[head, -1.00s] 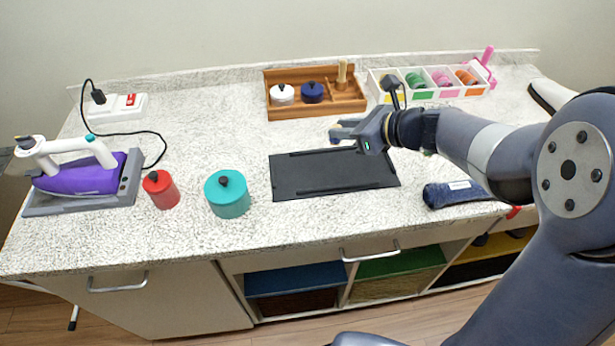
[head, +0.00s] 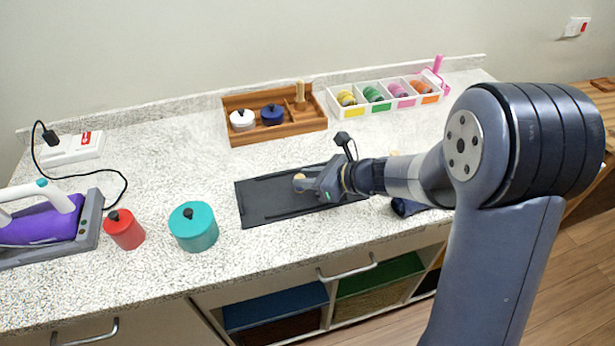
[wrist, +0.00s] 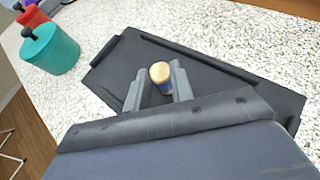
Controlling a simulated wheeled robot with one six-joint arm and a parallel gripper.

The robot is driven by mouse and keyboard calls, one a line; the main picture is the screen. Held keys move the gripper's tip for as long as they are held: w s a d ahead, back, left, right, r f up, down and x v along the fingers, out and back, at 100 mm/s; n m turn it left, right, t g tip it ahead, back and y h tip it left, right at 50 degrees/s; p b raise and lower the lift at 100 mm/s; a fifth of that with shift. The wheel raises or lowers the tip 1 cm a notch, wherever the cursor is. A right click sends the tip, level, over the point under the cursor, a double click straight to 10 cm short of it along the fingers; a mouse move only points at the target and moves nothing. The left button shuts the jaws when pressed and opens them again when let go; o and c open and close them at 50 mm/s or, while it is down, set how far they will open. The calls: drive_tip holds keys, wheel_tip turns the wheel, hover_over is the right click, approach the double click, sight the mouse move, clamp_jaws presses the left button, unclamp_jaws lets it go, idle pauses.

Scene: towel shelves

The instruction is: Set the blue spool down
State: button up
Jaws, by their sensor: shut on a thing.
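My gripper (head: 308,184) is shut on a small spool (head: 299,178) over the black tray (head: 253,211). In the wrist view the spool (wrist: 160,72) shows a pale cream end and a band of blue below it, between the two grey fingers of my gripper (wrist: 157,88). The spool looks upright. The black tray (wrist: 115,70) lies under it. I cannot tell whether the spool's lower end touches the tray.
A teal canister (head: 194,230) and a red canister (head: 124,230) stand left of the tray. Behind are a wooden organizer (head: 280,133) and a white divided box (head: 385,107) with coloured spools. A dark blue roll (head: 405,207) lies at right, partly hidden by my arm.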

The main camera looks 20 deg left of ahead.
drive_tip(key=o, duration=0.9)
drive_tip(key=shift+o, duration=0.2)
drive_tip(key=shift+d+r, duration=0.1)
drive_tip(key=shift+r, duration=0.1)
drive_tip(key=v, duration=1.1)
drive_tip(key=shift+d, duration=0.35)
drive_tip(key=shift+s, duration=0.1)
drive_tip(key=x, duration=1.2)
drive_tip(key=shift+r, duration=0.1)
drive_tip(key=shift+a+r+p, duration=0.1)
drive_tip(key=shift+a+p, duration=0.05)
drive_tip(key=shift+p, duration=0.15)
drive_tip(key=shift+r, duration=0.95)
